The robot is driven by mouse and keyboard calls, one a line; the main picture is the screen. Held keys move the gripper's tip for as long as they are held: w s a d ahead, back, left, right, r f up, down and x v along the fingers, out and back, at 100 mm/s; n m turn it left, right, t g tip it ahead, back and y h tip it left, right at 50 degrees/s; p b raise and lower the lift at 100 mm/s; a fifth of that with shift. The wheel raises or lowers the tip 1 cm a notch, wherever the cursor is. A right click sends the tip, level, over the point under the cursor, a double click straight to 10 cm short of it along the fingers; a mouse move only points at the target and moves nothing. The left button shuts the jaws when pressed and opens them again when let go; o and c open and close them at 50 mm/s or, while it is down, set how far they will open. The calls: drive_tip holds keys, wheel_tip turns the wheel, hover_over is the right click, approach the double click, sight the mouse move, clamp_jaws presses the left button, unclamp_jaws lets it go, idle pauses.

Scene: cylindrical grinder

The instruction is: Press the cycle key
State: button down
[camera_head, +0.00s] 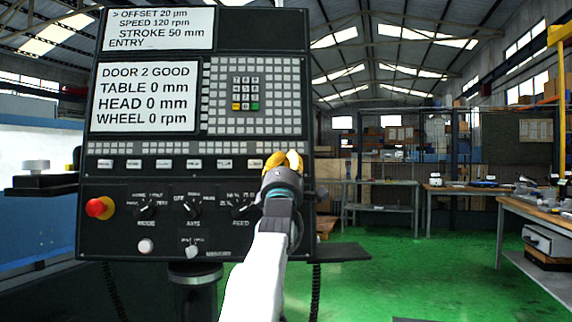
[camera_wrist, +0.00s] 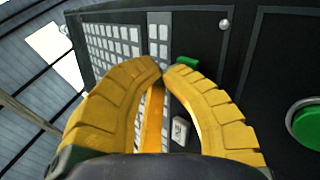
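My gripper (camera_head: 284,160) is in front of the lower right of the black control panel (camera_head: 190,265). In the wrist view its yellow fingertips (camera_wrist: 163,71) come together, with nothing held between them. A green key (camera_wrist: 188,62) shows just beyond the tips; I cannot tell whether the tips touch it. A white key (camera_wrist: 180,130) with dark lettering shows between the fingers. A row of white labelled keys (camera_head: 194,163) runs across the panel in the head view, partly hidden by my gripper at the right end. I cannot read which key is the cycle key.
The panel has a red knob (camera_head: 100,207), rotary dials (camera_head: 193,206) and a screen (camera_head: 148,97) reading "DOOR 2 GOOD". A round green button (camera_wrist: 306,124) is at the right of the wrist view. Workbenches (camera_head: 380,185) stand behind; the green floor (camera_head: 400,270) is mostly clear.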

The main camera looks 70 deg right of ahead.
drive_tip(key=shift+a, duration=0.1)
idle(0.5)
drive_tip(key=shift+s+a+b, duration=0.15)
drive_tip(key=shift+a+b, duration=0.15)
drive_tip(key=shift+b, duration=0.15)
drive_tip(key=shift+s+a, duration=0.1)
drive_tip(key=shift+a, duration=0.2)
idle(0.6)
